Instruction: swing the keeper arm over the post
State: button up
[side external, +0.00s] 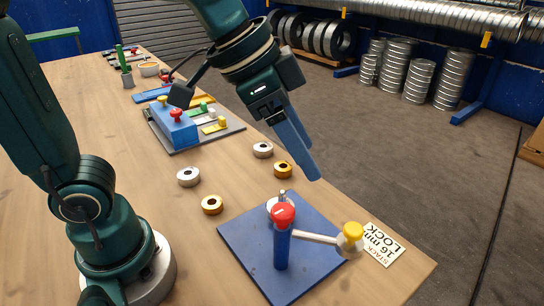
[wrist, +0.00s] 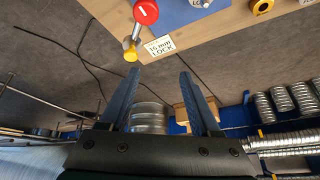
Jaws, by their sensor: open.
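The keeper arm (side external: 315,237) is a pale bar with a yellow knob (side external: 350,237) at its outer end. It reaches right from a blue column (side external: 281,248) with a red cap (side external: 284,213), on a blue plate (side external: 240,237). A short metal post (side external: 282,193) with a white ring stands behind the red cap, partly hidden; the bar points away from it. In the wrist view the keeper arm (wrist: 135,36) and its yellow knob (wrist: 131,55) show at the upper left. My gripper (side external: 312,165) is open and empty, above and behind the plate, apart from the knob; its fingers also show in the wrist view (wrist: 158,78).
A card reading "STACK 16 mm LOCK" (side external: 380,244) lies beside the plate near the table's right edge. Loose white and yellow rings (side external: 212,205) lie behind the plate. A grey board with a blue block (side external: 173,127) and coloured pieces stands farther back.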

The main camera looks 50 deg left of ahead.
jog(key=m+g, duration=0.2)
send_over(354, 228)
jog(key=s+a, duration=0.2)
jog(key=f, duration=0.3)
jog(key=shift+w+f+h, duration=0.2)
jog(key=shift+h, duration=0.1)
jog(key=shift+d+f, duration=0.1)
jog(key=shift+f, duration=0.25)
jog(key=shift+x, duration=2.35)
jog(key=shift+s, duration=0.1)
grip_shut()
